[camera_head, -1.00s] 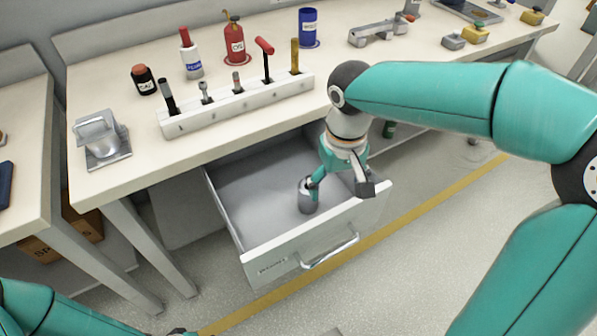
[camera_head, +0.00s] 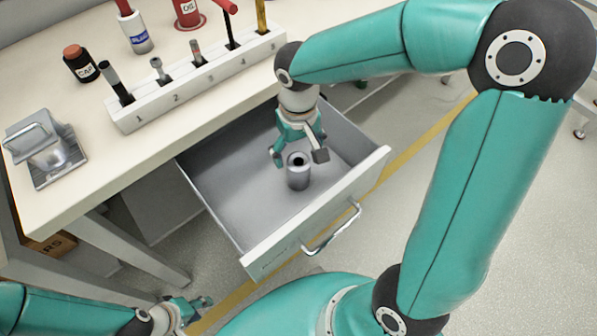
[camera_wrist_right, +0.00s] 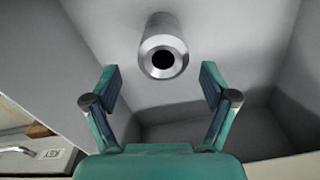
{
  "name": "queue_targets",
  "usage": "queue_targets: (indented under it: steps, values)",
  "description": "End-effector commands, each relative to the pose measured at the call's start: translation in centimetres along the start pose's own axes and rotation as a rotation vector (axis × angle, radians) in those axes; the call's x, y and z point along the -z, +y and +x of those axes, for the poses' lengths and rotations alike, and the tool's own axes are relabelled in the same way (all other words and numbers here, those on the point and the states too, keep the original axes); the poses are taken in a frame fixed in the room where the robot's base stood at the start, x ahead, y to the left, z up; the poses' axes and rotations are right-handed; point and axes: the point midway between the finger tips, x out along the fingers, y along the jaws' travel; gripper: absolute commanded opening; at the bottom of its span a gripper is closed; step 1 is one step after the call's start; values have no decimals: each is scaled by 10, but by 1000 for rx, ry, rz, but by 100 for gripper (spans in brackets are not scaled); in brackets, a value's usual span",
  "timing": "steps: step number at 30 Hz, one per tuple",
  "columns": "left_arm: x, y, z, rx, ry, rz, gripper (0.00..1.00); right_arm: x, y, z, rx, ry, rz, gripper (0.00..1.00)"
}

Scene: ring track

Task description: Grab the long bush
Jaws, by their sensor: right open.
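The long bush (camera_head: 298,172) is a grey metal cylinder with a dark bore. It stands upright in the open drawer (camera_head: 228,195). It also shows in the right wrist view (camera_wrist_right: 163,48), just beyond the fingertips. My right gripper (camera_head: 298,156) is open above and behind the bush in the head view, and its fingers do not appear to touch it. In the right wrist view the right gripper (camera_wrist_right: 160,88) has its two fingers spread wide with nothing between them. My left gripper (camera_head: 196,312) is at the bottom left, away from the drawer; its jaws are too small to judge.
The drawer's front panel with its handle (camera_head: 332,230) faces me. On the bench above stand a numbered tool rack (camera_head: 195,85), a black CAP jar (camera_head: 80,64), a blue-labelled bottle (camera_head: 136,30) and a metal fixture (camera_head: 45,150). The rest of the drawer floor is clear.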

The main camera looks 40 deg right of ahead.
Motion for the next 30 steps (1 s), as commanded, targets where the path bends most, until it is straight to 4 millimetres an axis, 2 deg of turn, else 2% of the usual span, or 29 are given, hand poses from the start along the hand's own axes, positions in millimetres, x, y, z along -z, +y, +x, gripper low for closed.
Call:
queue_targets:
  steps: [1,3,11,19,29,30]
  values:
    - [0,-1,4,0,0,0,40,0,0,10,0,-2,0,84]
    - [0,-2,5,0,0,0,40,0,0,18,0,-2,-1,84]
    - [0,-3,9,0,1,0,40,-2,-1,33,0,-1,0,84]
    - [0,-7,20,0,1,0,40,-8,-4,70,0,-2,0,84]
    - [0,-7,20,0,1,0,40,-7,-4,75,1,1,0,84]
    - [0,-7,20,0,1,0,40,-7,-4,75,1,1,0,78]
